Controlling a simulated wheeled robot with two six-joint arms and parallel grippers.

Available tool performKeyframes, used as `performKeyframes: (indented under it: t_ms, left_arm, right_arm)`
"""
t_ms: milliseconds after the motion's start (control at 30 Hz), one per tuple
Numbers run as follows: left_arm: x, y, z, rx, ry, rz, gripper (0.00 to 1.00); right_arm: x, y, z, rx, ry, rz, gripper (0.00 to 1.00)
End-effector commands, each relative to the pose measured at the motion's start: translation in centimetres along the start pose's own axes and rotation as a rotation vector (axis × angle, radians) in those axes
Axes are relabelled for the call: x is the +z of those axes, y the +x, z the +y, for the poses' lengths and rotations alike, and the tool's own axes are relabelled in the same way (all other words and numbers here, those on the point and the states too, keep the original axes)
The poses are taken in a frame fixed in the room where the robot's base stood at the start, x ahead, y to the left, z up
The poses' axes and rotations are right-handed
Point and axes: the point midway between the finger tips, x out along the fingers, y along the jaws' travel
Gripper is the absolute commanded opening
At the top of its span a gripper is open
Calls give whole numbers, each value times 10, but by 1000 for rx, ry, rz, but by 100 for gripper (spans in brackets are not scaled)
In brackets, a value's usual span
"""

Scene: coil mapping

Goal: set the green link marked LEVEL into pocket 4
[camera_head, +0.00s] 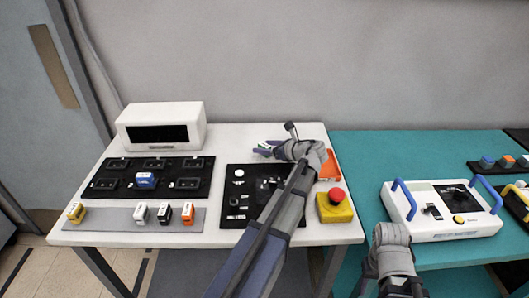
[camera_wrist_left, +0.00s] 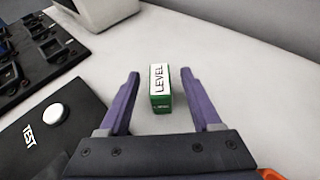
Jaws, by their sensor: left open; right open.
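The green link marked LEVEL (camera_wrist_left: 160,88) stands upright on the white table, its white label readable in the left wrist view. In the head view it shows only as a small green patch (camera_head: 263,152). My left gripper (camera_wrist_left: 158,82) is open, with one purple finger on either side of the link and a gap to each. It also shows in the head view (camera_head: 267,147). The black pocket board (camera_head: 120,171) lies at the table's left; a blue link (camera_head: 145,180) sits in its front middle pocket. Pocket numbers are unreadable. My right arm shows, but its fingers do not.
A white box (camera_head: 161,126) stands behind the board. A black test panel (camera_head: 236,211) lies partly under my left arm. A red button (camera_head: 336,195) stands right. White table is clear around the link.

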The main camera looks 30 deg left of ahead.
Motion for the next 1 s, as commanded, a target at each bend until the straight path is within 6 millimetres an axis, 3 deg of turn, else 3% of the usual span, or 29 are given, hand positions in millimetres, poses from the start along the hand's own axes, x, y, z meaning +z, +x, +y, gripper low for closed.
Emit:
performKeyframes:
  t_ms: [67,633,1000]
  left_arm:
    - [0,-1,0,0,0,0,64]
    - [0,-1,0,-1,0,0,0]
    - [0,-1,0,-1,0,0,0]
  right_arm:
    - [0,0,0,0,0,0,50]
    - [0,0,0,0,0,0,50]
    - [0,0,0,0,0,0,50]
